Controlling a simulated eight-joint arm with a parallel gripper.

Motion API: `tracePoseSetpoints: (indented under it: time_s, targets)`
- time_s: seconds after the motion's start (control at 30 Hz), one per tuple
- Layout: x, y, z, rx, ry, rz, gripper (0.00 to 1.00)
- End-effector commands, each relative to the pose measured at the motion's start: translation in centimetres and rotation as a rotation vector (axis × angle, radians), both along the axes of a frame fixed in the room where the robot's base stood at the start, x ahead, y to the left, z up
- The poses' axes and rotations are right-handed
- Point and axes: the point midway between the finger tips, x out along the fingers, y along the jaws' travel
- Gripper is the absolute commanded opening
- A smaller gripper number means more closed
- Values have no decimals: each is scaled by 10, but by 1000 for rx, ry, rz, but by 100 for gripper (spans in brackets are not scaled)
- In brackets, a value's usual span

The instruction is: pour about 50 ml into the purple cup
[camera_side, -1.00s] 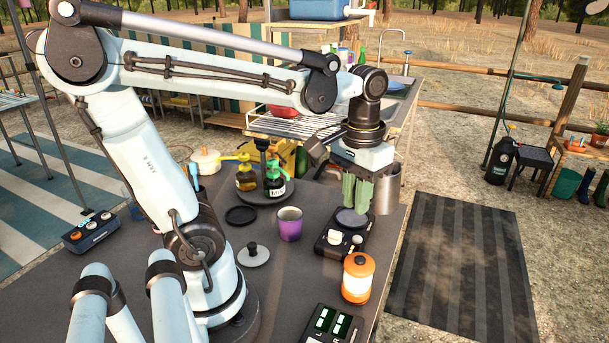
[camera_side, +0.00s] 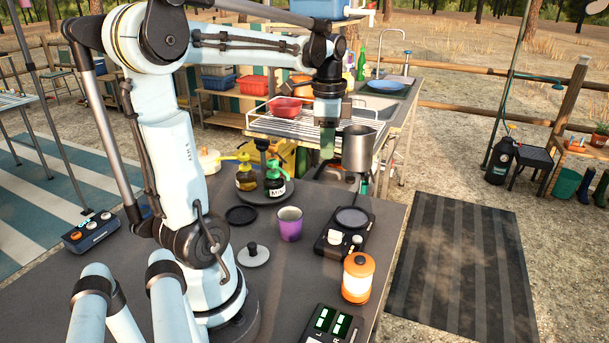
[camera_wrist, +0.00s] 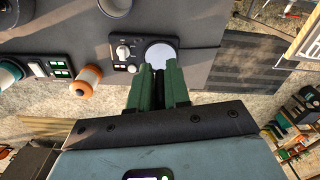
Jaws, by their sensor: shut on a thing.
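The purple cup (camera_side: 290,229) stands upright on the dark table in the side view. Its opening faces up, but how much is in it I cannot tell. My gripper (camera_side: 328,148) is above the table's far end, behind and above the cup and well apart from it. It is shut on the metal jug (camera_side: 361,150), whose body hangs to the right of the green fingers, raised and about upright. Its contents are hidden. In the wrist view my gripper (camera_wrist: 158,88) has a dark piece between its fingers, and the jug's body does not show.
A tray (camera_side: 262,195) holding pump bottles stands behind the cup. A black disc (camera_side: 241,215) and a grey lid (camera_side: 253,255) lie left of it.

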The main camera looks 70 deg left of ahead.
Motion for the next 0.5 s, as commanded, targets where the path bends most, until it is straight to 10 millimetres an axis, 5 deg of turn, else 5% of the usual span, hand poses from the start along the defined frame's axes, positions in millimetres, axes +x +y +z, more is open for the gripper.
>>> tracePoseSetpoints:
  time_s: [0.5]
  targets:
    - [-32,95,9,26,7,-452,0]
